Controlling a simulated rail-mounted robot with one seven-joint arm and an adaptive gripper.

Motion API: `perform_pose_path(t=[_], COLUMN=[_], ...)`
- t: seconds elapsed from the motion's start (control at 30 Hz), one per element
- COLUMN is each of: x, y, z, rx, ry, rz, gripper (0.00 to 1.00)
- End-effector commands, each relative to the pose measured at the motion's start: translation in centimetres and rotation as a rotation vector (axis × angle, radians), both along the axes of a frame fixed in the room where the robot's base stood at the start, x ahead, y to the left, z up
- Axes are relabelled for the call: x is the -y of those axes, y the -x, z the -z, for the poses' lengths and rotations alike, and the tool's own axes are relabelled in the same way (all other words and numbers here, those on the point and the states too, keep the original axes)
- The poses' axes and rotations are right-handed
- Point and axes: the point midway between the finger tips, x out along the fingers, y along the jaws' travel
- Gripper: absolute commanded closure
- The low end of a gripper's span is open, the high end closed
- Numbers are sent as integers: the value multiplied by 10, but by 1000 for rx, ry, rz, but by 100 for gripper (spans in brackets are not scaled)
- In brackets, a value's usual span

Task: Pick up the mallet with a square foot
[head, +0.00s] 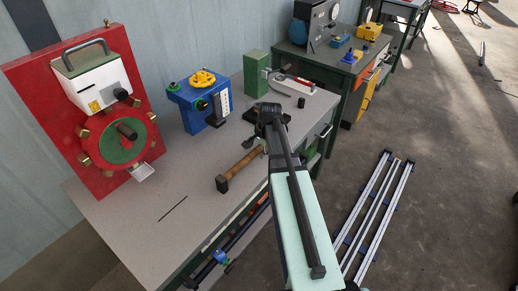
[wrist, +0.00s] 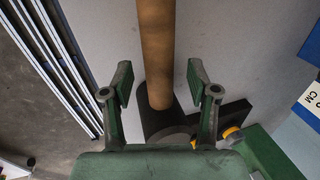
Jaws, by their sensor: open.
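The mallet (head: 240,166) lies on the grey workbench, with a brown wooden handle and a dark square end at the front left. Its far end is hidden by my gripper (head: 262,146) in the head view. In the wrist view, the brown handle (wrist: 156,50) runs down from the top edge between the fingers of my gripper (wrist: 160,82) to a dark part below. The fingers are open, one on each side of the handle, with gaps to both. I cannot tell how far above the handle they are.
A red panel (head: 50,85) with a green dial stands at the left of the workbench (head: 130,240). A blue device (head: 190,103) with a yellow knob and a green block (head: 257,72) stand behind the mallet. Metal rails (head: 375,215) lie on the floor at right. The bench front is mostly clear.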

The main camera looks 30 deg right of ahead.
Motion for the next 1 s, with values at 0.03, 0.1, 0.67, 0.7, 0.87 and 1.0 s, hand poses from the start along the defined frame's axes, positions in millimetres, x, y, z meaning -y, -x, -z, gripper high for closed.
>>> perform_pose_path(t=[0.03,0.1,0.67,0.7,0.87,1.0], x=[0,-1,-2,-2,-2,-1], y=[-1,-3,-4,-4,-4,-4], z=[5,11,19,19,18,18], rx=[-3,-1,0,0,1,1], ry=[-1,0,0,0,0,0], rz=[-1,0,0,0,0,0], gripper=[41,41,100,100,100,100])
